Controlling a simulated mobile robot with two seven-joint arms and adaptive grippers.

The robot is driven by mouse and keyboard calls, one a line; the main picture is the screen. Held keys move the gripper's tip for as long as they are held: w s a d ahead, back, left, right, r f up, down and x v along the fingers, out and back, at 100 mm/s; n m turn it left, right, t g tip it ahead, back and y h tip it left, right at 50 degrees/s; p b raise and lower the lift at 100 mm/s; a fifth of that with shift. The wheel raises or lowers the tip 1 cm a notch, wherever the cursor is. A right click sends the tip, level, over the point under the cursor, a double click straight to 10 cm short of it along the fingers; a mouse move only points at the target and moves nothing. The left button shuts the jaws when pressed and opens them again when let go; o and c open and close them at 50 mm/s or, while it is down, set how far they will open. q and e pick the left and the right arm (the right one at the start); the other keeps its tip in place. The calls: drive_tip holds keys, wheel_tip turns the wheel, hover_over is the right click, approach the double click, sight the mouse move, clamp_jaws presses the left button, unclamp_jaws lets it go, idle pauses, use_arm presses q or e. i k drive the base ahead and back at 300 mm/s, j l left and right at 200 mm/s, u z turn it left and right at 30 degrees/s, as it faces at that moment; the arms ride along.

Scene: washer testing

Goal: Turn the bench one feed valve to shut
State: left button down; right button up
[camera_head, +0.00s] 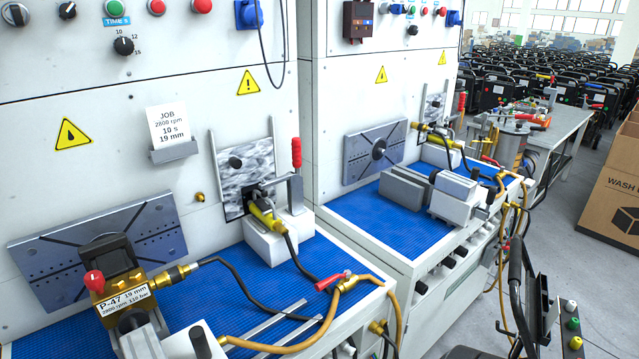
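On the nearer bench at left, a valve with a red lever handle (333,282) sits at the front right corner of the blue mat. Its brass body (350,281) joins a yellow-brown hose (290,343) that runs left along the front and another that drops over the edge. The red lever lies roughly level, pointing left; whether this is open or shut I cannot tell. A brass pump (128,290) labelled P-47, with a red knob, stands at the left of this bench. Neither of my grippers is in view.
A red-handled toggle clamp (296,158) stands upright behind the valve. Two metal strips (268,333) lie on the mat. A second bench (385,215) stands to the right. A black-framed cart with coloured nozzles (572,322) is at the lower right. Cardboard boxes (612,190) stand beyond.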

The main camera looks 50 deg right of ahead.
sight(318, 286)
drive_tip(key=z, duration=1.65)
